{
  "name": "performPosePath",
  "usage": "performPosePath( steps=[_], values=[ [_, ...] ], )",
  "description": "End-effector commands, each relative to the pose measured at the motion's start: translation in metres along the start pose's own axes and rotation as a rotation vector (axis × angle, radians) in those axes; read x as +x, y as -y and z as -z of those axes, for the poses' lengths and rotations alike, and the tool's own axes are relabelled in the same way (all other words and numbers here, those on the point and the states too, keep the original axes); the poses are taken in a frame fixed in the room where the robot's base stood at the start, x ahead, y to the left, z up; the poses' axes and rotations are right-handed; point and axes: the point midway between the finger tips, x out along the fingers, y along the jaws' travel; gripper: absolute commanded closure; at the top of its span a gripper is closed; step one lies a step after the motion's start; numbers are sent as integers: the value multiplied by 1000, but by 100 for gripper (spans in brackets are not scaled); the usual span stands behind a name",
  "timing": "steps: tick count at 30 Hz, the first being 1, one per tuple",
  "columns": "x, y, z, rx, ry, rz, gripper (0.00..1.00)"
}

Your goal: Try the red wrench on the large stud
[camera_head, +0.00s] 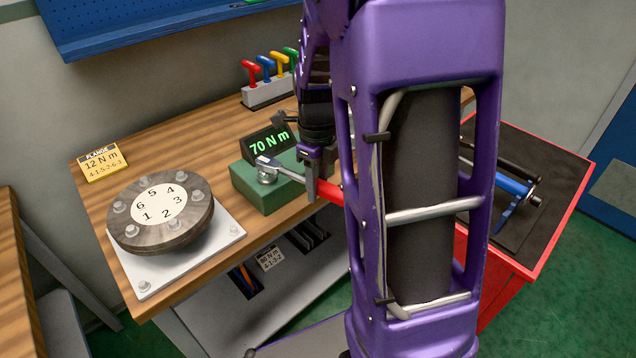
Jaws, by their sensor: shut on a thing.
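The red wrench (328,190) has a red handle and a silver shaft and ratchet head. My gripper (311,182) is shut on it near where the handle meets the shaft. The wrench head (266,168) is over the top of the green tester block (273,197), at its left part. The head covers whatever is beneath it, so I cannot tell which stud is there or whether it is seated. A black display (267,143) on the block reads 70 N m. My arm hides the far end of the handle.
A round flange (160,215) with numbered bolts stands on a white plate at the left, beside a yellow 12 N m card (102,161). A rack (268,93) with coloured T-handles is behind. A red cart (580,190) at the right carries a blue-handled tool (512,185).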

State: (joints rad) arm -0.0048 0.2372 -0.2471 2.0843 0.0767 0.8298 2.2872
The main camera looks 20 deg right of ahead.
Motion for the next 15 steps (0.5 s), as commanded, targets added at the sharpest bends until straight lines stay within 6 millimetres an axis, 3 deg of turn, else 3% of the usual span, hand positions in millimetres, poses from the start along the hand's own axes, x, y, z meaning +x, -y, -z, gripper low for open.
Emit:
performPosePath(
  steps=[15],
  values=[
    [0,-7,0,54,1,-2,100]
  ],
)
